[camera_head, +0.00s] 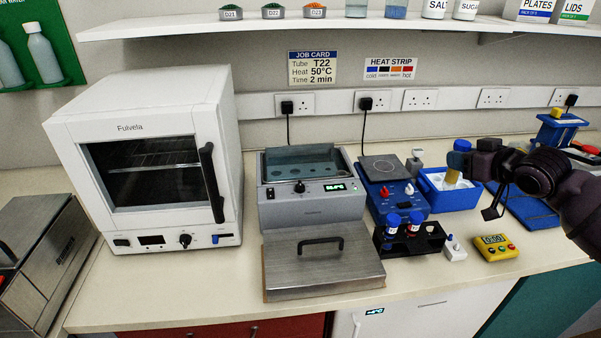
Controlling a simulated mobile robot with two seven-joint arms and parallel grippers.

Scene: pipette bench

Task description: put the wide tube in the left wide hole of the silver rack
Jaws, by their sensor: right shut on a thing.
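My right gripper (459,162) reaches in from the right. It is shut on the wide tube, which has a blue cap (462,145) and a pale yellowish body (452,177). The gripper covers part of the tube. The tube is held roughly upright above the blue tub of ice (432,202); whether its lower end touches the ice is unclear. The silver rack appears to be the plate with round holes (299,172) inside the grey water bath (312,211), left of the gripper. Its holes are small here and partly hidden by the bath's rim. My left gripper is out of view.
A metal lid (323,273) lies before the bath. A yellow timer (497,248) stands at right. The white oven (140,100) is at left.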

